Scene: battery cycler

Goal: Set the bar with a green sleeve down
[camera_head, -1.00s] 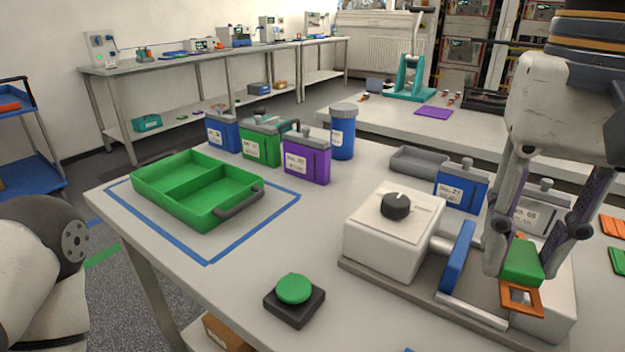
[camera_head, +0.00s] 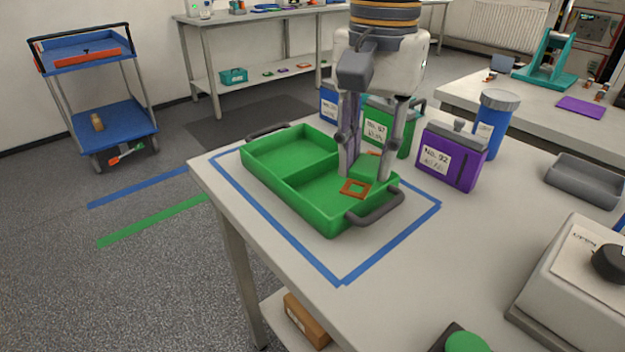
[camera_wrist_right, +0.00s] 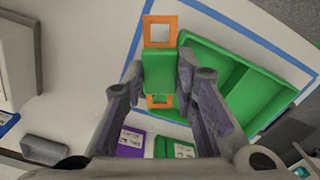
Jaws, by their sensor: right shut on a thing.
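The bar with a green sleeve has orange square ends; its near end (camera_head: 355,188) shows in the head view, and its sleeve shows in the right wrist view (camera_wrist_right: 158,72). My right gripper (camera_head: 367,176) is shut on the sleeve, one finger on each side. It holds the bar over the near compartment of the green tray (camera_head: 312,206). In the right wrist view the tray (camera_wrist_right: 272,112) lies beyond and to the right of the bar. How high the bar is above the tray floor I cannot tell. My left gripper is out of view.
Blue tape (camera_head: 402,243) frames the tray on the table. A purple container (camera_head: 452,158) and a green one (camera_head: 388,125) stand close behind the tray. A grey handle (camera_head: 376,208) sticks out at its near end.

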